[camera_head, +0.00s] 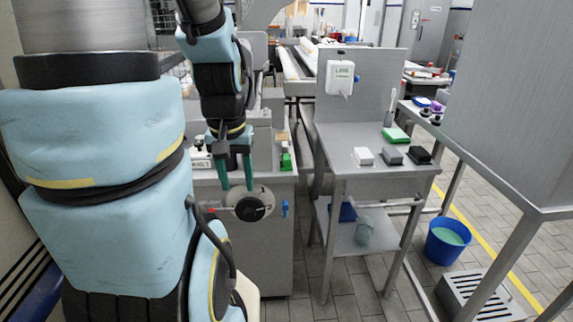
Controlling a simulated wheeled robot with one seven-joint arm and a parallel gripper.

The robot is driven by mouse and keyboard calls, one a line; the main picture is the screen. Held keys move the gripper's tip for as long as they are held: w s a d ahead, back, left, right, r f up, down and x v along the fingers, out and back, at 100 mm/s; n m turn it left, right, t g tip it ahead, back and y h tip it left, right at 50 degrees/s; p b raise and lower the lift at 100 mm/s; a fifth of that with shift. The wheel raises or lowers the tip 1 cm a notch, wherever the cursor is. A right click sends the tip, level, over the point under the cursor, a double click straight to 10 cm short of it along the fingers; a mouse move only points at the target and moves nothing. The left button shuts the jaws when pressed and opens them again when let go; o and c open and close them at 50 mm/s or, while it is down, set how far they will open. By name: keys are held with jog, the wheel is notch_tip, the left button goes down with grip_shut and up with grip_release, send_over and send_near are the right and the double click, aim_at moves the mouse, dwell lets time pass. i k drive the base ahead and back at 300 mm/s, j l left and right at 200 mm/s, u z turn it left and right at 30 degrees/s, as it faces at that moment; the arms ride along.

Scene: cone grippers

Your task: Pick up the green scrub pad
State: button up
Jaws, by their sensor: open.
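A flat green pad (395,134), which looks like the green scrub pad, lies toward the back right of the grey metal table (345,140). A paler edge shows along it. My gripper (237,186) has two teal fingers pointing down, apart, with nothing seen between them. It is left of the table, in front of a grey machine with a dark round knob (251,208), and well away from the pad. Nothing covers the pad.
A brush (389,110) stands behind the pad. A white dispenser (340,77) hangs on the back panel. A blue bucket (447,242) stands on the floor.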

aim_at(285, 164)
jog(key=i+l+u, duration=0.25)
jog(key=u, duration=0.15)
jog(key=i+l+u, duration=0.2)
jog(key=l+u, duration=0.2)
